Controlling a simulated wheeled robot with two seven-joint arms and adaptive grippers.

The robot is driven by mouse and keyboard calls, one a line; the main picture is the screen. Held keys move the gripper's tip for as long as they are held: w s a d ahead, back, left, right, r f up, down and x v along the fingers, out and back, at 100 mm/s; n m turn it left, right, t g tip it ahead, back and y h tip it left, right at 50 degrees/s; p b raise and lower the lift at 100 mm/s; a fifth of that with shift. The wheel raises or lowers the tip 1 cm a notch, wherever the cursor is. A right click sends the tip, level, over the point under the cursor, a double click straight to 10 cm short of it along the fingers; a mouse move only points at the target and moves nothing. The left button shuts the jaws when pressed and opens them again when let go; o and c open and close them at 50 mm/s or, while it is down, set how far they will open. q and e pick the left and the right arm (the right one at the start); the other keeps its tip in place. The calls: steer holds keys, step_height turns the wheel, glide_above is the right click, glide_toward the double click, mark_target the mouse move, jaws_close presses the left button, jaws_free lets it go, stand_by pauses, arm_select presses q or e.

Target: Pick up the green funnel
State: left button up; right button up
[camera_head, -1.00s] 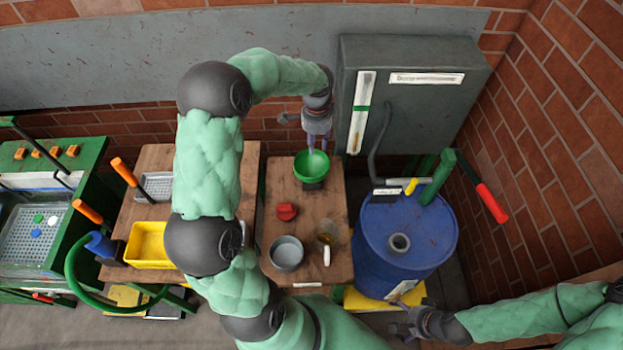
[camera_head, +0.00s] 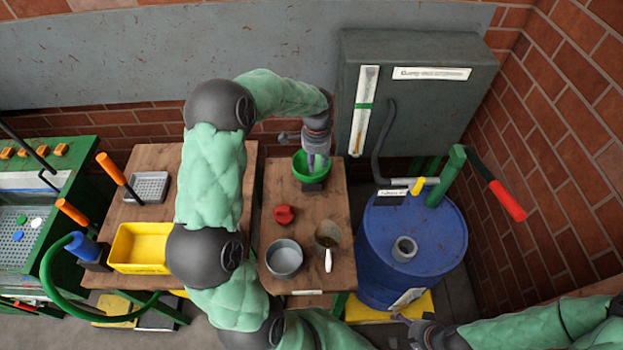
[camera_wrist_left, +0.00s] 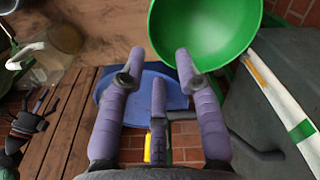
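The green funnel (camera_head: 301,168) stands on a dark block at the back of the small wooden table, its wide bowl up. In the left wrist view the bowl (camera_wrist_left: 205,30) fills the top, just beyond the fingertips. My left gripper (camera_head: 317,168) is at the funnel, its fingers reaching down over the bowl and hiding part of it. In the wrist view its purple fingers (camera_wrist_left: 160,65) are spread with nothing between them; I cannot tell whether one touches the rim. My right gripper (camera_head: 401,319) is low at the right, by the drum's base, too small to read.
The small table (camera_head: 300,215) also holds a red object (camera_head: 284,214), a grey pot (camera_head: 284,257) and a glass cup with a white handle (camera_head: 328,262). A blue drum (camera_head: 425,235) with a pump stands right. A grey cabinet (camera_head: 430,110) rises behind.

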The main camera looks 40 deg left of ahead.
mark_target(314, 178)
arm_select(q)
step_height(314, 178, down, 3)
steer(key=shift+r, duration=0.1)
steer(key=f+b, duration=0.1)
steer(key=f, duration=0.1)
steer(key=s+f, duration=0.1)
steer(key=f, duration=0.1)
steer(key=shift+b, duration=0.35)
steer(key=shift+w+f, duration=0.1)
steer(key=shift+f, duration=0.4)
steer(key=shift+r, duration=0.1)
jaws_close()
